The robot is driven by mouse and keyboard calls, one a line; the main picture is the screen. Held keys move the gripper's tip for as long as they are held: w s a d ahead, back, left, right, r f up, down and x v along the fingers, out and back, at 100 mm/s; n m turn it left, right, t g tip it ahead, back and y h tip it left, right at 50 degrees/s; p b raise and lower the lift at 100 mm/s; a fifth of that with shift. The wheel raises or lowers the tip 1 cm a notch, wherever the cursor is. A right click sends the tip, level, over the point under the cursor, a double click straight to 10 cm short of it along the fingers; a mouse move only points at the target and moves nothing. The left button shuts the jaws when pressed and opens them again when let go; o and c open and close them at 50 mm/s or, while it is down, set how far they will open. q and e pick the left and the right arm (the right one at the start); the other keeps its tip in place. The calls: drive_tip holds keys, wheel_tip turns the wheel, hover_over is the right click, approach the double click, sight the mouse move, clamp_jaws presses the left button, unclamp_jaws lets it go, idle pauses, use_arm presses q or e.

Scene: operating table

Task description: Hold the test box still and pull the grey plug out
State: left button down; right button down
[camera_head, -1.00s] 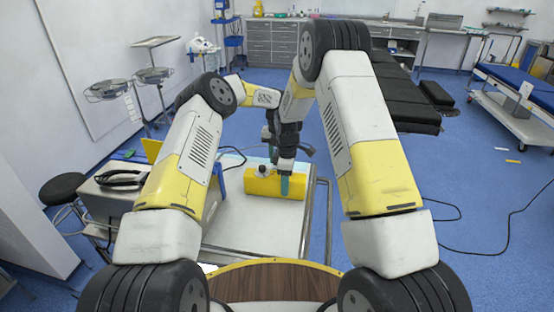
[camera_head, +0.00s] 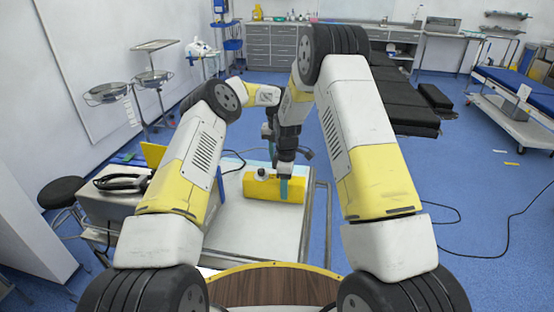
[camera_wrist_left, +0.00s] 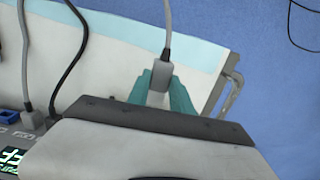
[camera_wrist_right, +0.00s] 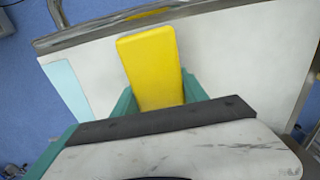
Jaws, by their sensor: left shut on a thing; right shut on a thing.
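The yellow test box (camera_head: 258,189) lies on the white table top, with a small light-and-dark knob-like part near its top left. My right gripper (camera_head: 285,188) is shut on the box, its teal fingers on either side. The right wrist view shows the box (camera_wrist_right: 152,65) between those fingers. My left gripper (camera_wrist_left: 161,88) is shut on the grey plug (camera_wrist_left: 160,76), and a grey cord runs up from it. The plug's lower end is hidden behind the gripper body. In the head view my left gripper (camera_head: 272,150) is partly hidden behind the right arm.
A device with a green display (camera_wrist_left: 12,158) and plugged cables is at the lower left in the left wrist view. A metal rail (camera_head: 322,215) runs along the table's right side. The table front (camera_head: 250,230) is clear. A black stool (camera_head: 62,190) stands left.

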use_arm(q)
drive_tip(key=shift+w+d+r, duration=0.1)
drive_tip(key=shift+w+r, duration=0.15)
drive_tip(key=shift+r, duration=0.65)
drive_tip(key=shift+w+r, duration=0.2)
drive_tip(key=shift+r, duration=0.7)
drive_tip(key=shift+w+d+r, duration=0.1)
drive_tip(key=shift+w+r, duration=0.15)
drive_tip(key=shift+r, duration=0.65)
use_arm(e)
drive_tip(key=c, duration=0.5)
unclamp_jaws()
